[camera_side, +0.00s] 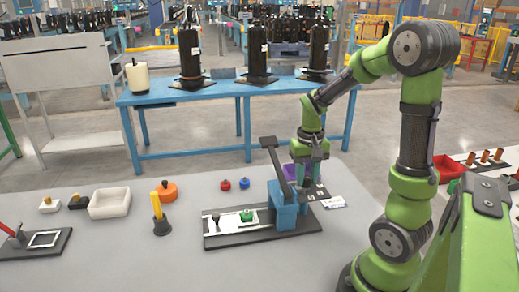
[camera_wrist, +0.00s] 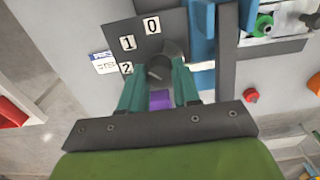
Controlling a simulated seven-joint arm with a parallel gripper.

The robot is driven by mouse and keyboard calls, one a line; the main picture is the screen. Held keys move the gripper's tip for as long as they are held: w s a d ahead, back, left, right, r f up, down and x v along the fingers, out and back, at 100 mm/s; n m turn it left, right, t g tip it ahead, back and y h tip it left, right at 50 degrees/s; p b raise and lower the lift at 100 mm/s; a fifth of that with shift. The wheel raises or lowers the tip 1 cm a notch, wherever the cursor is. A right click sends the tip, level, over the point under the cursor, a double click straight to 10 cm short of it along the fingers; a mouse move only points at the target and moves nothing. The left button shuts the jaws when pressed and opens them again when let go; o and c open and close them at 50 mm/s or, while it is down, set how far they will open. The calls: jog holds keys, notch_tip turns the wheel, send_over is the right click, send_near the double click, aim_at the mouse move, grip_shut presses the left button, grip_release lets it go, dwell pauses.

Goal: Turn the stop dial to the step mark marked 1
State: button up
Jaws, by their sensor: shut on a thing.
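The stop dial (camera_wrist: 163,68) is a dark round knob on a dark plate (camera_wrist: 180,24) with white marks 1 (camera_wrist: 128,43), 0 (camera_wrist: 151,25) and 2 (camera_wrist: 126,68). My gripper (camera_wrist: 159,76) is shut on the dial, with one teal finger on each side of it. I cannot tell which mark the dial points to. A purple thing (camera_wrist: 160,99) shows between the fingers in the wrist view.
A dark lever (camera_side: 270,156) rises from the blue fixture, close left of my gripper. A green part (camera_side: 246,215) lies on the fixture's base. A white tray (camera_side: 110,203) stands at left.

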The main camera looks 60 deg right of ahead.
aim_at(306, 176)
dwell(0.3)
jog(key=o, duration=1.1)
jog(key=shift+c, duration=0.2)
notch_tip(306, 176, up, 17)
jog(key=s+a+f+n+t+y, duration=0.1)
jog(key=a+f+n+t, duration=0.1)
jog(key=a, duration=0.8)
jog(key=s+a+f+n+t+y, duration=0.1)
jog(key=a+t, duration=0.4)
jog(key=a, duration=0.5)
jog(key=shift+f+n, duration=0.75)
jog(key=shift+n, duration=0.25)
